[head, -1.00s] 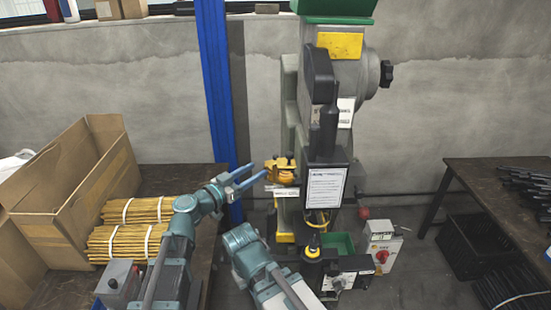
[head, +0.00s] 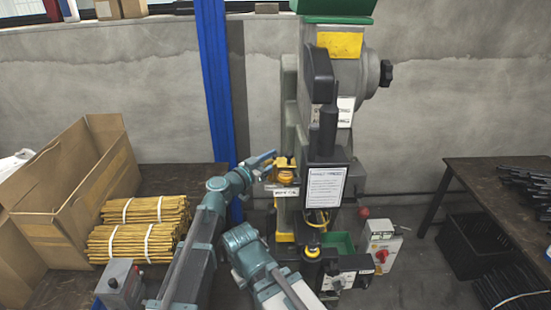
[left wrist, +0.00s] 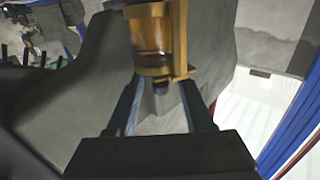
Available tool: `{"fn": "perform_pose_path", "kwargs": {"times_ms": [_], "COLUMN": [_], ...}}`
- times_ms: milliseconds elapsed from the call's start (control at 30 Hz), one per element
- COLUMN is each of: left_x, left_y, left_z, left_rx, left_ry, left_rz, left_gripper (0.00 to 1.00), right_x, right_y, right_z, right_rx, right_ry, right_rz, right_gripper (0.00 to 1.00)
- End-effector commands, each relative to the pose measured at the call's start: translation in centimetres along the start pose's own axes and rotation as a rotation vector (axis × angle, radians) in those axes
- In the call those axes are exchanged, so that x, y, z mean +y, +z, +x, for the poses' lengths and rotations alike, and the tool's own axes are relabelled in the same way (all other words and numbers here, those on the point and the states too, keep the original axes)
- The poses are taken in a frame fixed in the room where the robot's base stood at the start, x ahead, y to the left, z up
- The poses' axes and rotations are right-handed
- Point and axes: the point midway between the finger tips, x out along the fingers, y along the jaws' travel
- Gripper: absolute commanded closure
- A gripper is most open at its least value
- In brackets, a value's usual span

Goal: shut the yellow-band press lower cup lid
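The press (head: 325,120) stands in the middle of the head view, with a yellow panel (head: 340,45) near its top. Its lower cup (head: 285,172) is a small yellow-amber part on the press's left side. In the left wrist view, an amber cup (left wrist: 150,48) with a dark band hangs in a yellow bracket (left wrist: 179,40). I cannot tell how its lid stands. My left gripper (head: 268,160) is beside the cup at its left. My right gripper does not show; only my right arm does.
A blue post (head: 215,80) stands left of the press. An open cardboard box (head: 70,180) and bundled yellow rods (head: 135,240) are on the left bench. A dark table (head: 500,190) is at right. A control box (head: 383,245) stands low beside the press.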

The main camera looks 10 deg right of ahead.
Motion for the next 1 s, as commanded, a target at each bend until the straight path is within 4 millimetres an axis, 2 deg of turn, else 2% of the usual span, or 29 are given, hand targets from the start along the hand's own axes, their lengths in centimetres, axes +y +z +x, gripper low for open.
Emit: {"fn": "perform_pose_path", "kwargs": {"times_ms": [33, 200, 267, 300, 633, 1000], "left_x": [0.00, 0.00, 0.00, 0.00, -0.08, 0.46], "left_y": [0.00, 0.00, 0.00, 0.00, 0.00, -0.01], "left_z": [-0.01, -0.01, -0.02, -0.02, 0.05, -0.50], "left_rx": [0.000, 0.000, 0.000, 0.000, 0.000, 0.000], "left_ry": [0.000, 0.000, 0.000, 0.000, 0.036, 0.331], "left_rz": [0.000, 0.000, 0.000, 0.000, 0.000, 0.000], "left_gripper": [0.57, 0.87, 0.98, 1.00, 1.00, 1.00], "right_x": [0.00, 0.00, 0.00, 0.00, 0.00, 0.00], "right_y": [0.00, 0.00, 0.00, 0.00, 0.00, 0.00], "right_z": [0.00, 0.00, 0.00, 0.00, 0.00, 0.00], "right_rx": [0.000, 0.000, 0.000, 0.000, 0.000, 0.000], "right_ry": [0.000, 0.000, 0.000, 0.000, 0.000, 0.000], "right_rz": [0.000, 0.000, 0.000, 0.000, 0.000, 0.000], "right_gripper": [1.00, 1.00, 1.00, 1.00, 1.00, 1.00]}}
